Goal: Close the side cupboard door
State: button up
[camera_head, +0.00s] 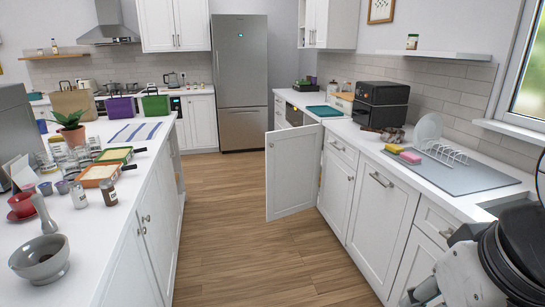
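The side cupboard door (293,172) is a white panel on the right-hand run of lower cupboards. It stands wide open, swung out into the aisle, with its hinge side at the cupboard frame on the right. A narrow strip of the opening shows beside its hinge edge. My gripper (438,268) is at the lower right, mostly hidden behind my own white and black wrist. Only grey pieces of it show, so its finger opening is unclear. It is well to the right of the door and nearer to me, apart from it.
The wooden floor (235,235) between the two counters is clear. The left island (112,235) carries a mortar, pans and jars. The right counter (365,137) holds a black appliance (382,105), a dish rack (444,152) and sponges. A fridge (240,80) stands at the back.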

aim_at(293, 156)
jog(key=i, duration=1.95)
jog(key=i+j, duration=0.2)
jog(key=i, duration=0.15)
jog(key=i+j, duration=0.25)
jog(key=i+j+u, duration=0.35)
jog(key=i+j, duration=0.25)
jog(key=j, duration=0.15)
